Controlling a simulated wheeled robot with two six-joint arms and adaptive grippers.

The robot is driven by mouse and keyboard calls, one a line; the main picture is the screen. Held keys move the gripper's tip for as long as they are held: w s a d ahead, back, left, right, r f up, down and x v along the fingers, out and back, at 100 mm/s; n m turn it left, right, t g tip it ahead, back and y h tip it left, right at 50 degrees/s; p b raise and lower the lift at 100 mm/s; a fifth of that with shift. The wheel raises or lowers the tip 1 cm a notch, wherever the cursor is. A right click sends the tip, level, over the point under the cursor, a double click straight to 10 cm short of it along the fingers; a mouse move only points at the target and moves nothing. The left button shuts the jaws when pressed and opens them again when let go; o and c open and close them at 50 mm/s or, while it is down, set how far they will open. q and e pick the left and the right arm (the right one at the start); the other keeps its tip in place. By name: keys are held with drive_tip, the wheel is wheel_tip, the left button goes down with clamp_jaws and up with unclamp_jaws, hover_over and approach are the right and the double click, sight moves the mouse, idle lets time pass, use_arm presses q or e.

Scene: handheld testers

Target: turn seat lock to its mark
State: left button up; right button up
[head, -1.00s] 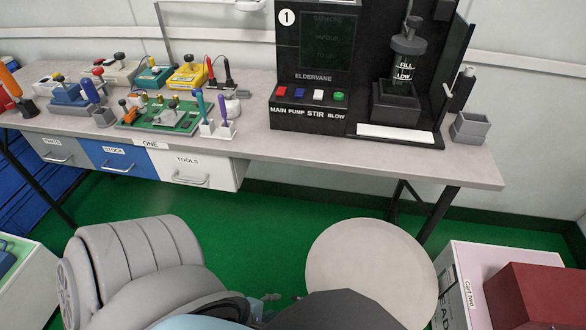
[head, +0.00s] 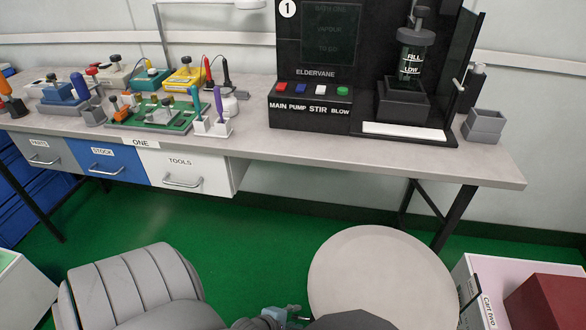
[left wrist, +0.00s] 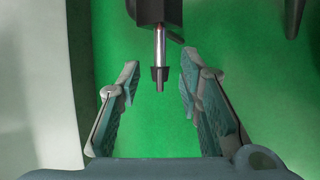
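My left gripper (head: 285,313) shows only in part at the bottom of the head view, left of a round beige seat top (head: 382,275). In the left wrist view my left gripper (left wrist: 160,60) is open, one finger on each side. A thin metal rod with a dark collar (left wrist: 159,75) hangs from a black block (left wrist: 158,12) and stands between the fingers, with gaps on both sides. I cannot tell whether this rod is the seat lock. No mark can be made out. My right gripper is not in view.
A grey ribbed padded shape (head: 135,290) is at the lower left. The workbench (head: 330,158) with testers and drawers runs across the back. A white cart (head: 480,275) with a dark red box (head: 550,300) is at the right. Green floor (head: 250,225) lies open between.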

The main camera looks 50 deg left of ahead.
use_arm(q)
clamp_jaws()
drive_tip(key=shift+t+y+p, duration=0.3)
drive_tip(key=shift+t+p, duration=0.1)
drive_tip(key=shift+p, duration=0.2)
drive_tip(key=shift+s+d+f+t, duration=0.1)
drive_tip(key=shift+t, duration=0.3)
drive_tip(key=shift+f+m+t+y+b, duration=0.25)
drive_tip(key=shift+m+t+y+b, duration=0.25)
drive_tip(key=shift+t+y+b, duration=0.45)
drive_tip(key=shift+r+h, duration=0.1)
drive_tip(key=shift+h, duration=0.15)
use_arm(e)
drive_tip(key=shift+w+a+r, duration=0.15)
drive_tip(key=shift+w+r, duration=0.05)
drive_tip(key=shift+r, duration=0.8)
use_arm(q)
drive_tip(key=shift+o, duration=0.4)
unclamp_jaws()
